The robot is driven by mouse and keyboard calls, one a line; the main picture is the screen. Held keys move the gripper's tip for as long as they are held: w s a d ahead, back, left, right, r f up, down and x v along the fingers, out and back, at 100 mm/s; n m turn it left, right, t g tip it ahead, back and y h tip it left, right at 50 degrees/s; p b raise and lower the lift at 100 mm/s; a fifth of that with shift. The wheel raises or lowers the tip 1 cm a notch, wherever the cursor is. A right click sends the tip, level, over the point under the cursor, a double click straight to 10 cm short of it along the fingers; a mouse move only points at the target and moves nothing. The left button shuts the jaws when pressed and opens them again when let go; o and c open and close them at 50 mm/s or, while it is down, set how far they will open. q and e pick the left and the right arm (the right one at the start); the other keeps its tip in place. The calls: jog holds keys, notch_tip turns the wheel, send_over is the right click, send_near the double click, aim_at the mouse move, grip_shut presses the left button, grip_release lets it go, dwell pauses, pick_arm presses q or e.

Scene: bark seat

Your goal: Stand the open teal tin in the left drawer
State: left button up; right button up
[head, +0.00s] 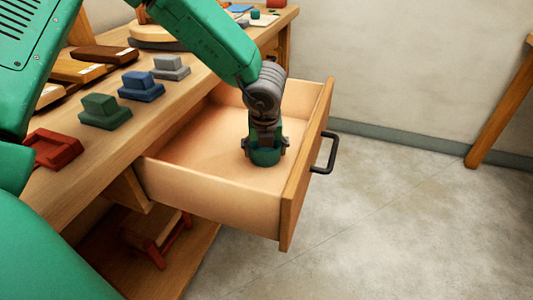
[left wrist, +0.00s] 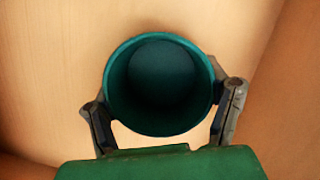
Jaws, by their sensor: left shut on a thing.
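The open teal tin (head: 265,157) is inside the pulled-out wooden drawer (head: 215,196), upright and low over the drawer floor. I cannot tell whether its base touches the floor. My left gripper (head: 265,146) reaches down into the drawer and is shut on the tin, one finger on each side. In the left wrist view the tin (left wrist: 160,85) shows its round open mouth and dark, empty-looking inside, between the fingertips of my left gripper (left wrist: 163,100). My right gripper is not in view.
The drawer front with its black handle (head: 325,153) stands out to the right. On the bench top (head: 105,165) are a red tray (head: 53,149) and green, blue and grey blocks (head: 142,86). The drawer floor around the tin is clear. Open floor lies to the right.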

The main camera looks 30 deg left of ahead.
pick_arm(q)
jog(key=shift+s+a, duration=0.15)
jog(key=shift+a, duration=0.2)
jog(key=o, duration=1.1)
jog(key=shift+a+f, duration=0.1)
jog(key=o, duration=0.3)
jog(key=shift+d+r, duration=0.2)
jog(key=shift+d, duration=0.5)
jog(key=shift+d+r, duration=0.2)
jog(key=shift+d, duration=0.05)
jog(key=r, duration=0.1)
jog(key=r+p, duration=0.1)
jog(key=r, duration=0.1)
jog(key=s+r+p, duration=0.1)
jog(key=r, duration=0.1)
jog(key=shift+a, duration=0.3)
jog(key=shift+p+v, duration=1.15)
jog(key=shift+v, duration=2)
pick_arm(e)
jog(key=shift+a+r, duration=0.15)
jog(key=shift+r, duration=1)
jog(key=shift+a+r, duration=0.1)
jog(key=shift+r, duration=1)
